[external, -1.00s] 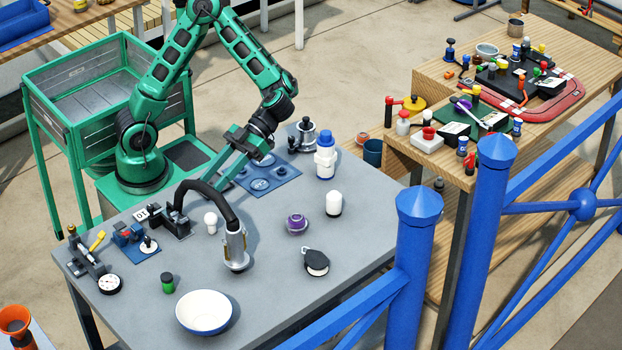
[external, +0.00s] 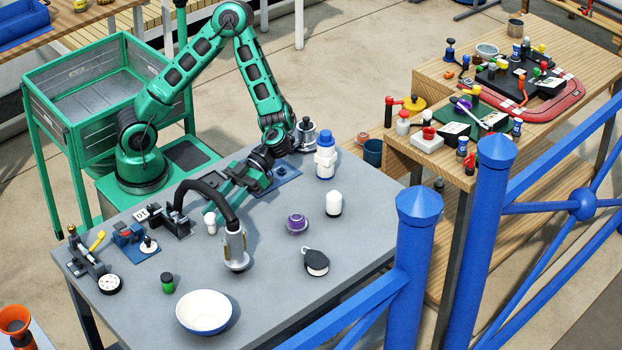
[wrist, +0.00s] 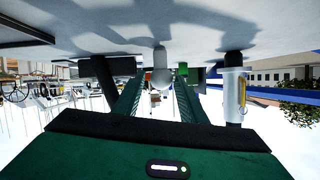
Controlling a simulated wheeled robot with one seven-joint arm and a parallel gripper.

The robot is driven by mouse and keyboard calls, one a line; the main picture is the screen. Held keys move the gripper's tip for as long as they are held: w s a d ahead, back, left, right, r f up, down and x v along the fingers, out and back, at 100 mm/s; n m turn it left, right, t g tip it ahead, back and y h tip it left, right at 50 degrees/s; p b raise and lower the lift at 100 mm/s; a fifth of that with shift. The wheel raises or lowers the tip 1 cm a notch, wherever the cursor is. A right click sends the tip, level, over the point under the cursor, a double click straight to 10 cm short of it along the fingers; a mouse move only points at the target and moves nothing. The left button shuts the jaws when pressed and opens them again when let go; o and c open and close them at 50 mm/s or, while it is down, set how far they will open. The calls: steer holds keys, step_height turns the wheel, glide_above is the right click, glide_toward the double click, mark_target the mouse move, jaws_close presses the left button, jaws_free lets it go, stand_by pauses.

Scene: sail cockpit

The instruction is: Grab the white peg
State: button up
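In the wrist view, the picture is upside down, and the white peg (wrist: 160,66) lies in line with the gap between the fingers of my gripper (wrist: 159,82). The fingers are apart, with clear space on both sides of the peg. Whether the tips reach past it I cannot tell.

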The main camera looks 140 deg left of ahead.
mark_target(204, 239)
steer(key=shift+x, duration=3.55)
steer(key=shift+w+f, duration=0.1)
steer(key=shift+w, duration=0.05)
steer(key=c, duration=0.8)
